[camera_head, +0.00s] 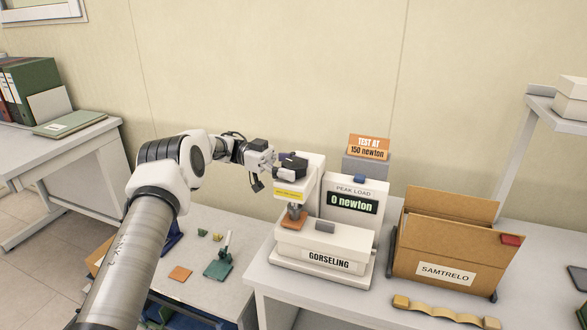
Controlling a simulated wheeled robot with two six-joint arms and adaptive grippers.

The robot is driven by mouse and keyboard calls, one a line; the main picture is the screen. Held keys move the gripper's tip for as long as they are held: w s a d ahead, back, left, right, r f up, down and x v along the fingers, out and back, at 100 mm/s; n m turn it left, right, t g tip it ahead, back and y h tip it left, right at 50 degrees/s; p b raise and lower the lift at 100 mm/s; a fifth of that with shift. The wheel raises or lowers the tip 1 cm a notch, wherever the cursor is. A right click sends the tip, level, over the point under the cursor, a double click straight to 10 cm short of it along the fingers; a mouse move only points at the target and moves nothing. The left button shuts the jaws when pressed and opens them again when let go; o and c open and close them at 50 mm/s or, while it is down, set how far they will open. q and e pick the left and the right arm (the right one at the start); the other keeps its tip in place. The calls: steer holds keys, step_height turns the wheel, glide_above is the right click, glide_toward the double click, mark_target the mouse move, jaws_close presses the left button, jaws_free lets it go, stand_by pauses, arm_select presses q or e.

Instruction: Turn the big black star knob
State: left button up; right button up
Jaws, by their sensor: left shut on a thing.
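The testing machine (322,243), labelled GORSELING, stands on the table with its display reading "0 newton". The black star knob (294,164) sits at the top of the machine's white head, above a yellow label. My left gripper (280,159) reaches in from the left at the knob's height and is shut on the knob. The fingers and knob are both dark and small here, so the exact grip is hard to make out. Below the head, an orange-brown piece (294,217) lies under the grey press foot. My right gripper is not in view.
An orange sign (368,148) reads "TEST AT 150 newton". A cardboard box (447,245) labelled SAMTRELO stands right of the machine, with a tan strip (440,312) in front. A lower table (190,293) at left holds small parts. Open space lies above the machine.

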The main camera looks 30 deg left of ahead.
mark_target(294, 162)
arm_select(q)
steer(key=o, duration=1.1)
steer(key=shift+o, duration=0.2)
step_height(294, 162, up, 10)
steer(key=shift+r, duration=0.1)
stand_by(0.5)
